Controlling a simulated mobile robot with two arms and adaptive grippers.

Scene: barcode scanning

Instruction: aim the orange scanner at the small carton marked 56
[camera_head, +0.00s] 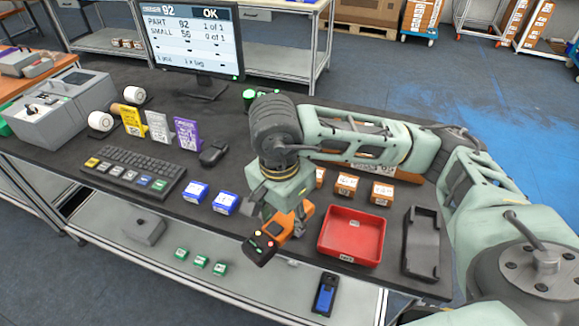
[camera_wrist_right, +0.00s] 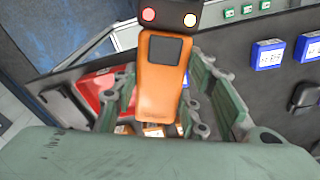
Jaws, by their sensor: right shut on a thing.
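My right gripper (camera_head: 283,208) is shut on the orange scanner (camera_head: 290,228) and holds it above the front edge of the table. The scanner's dark head (camera_head: 260,248) with its small lights points to the front left. In the wrist view the scanner (camera_wrist_right: 158,90) sits between the fingers. Small orange-brown cartons (camera_head: 346,185) stand behind the red tray, one partly hidden by my arm. Two blue cartons (camera_head: 225,203) stand left of the gripper. I cannot read which carton is marked 56. My left gripper is out of view.
The red tray (camera_head: 352,235) and an empty black holder (camera_head: 422,243) are at the right. A keyboard (camera_head: 133,173), a mouse (camera_head: 213,154) and upright coloured cards (camera_head: 158,128) are at the left. Green cartons (camera_head: 201,262) and a blue device (camera_head: 325,294) lie on the lower shelf.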

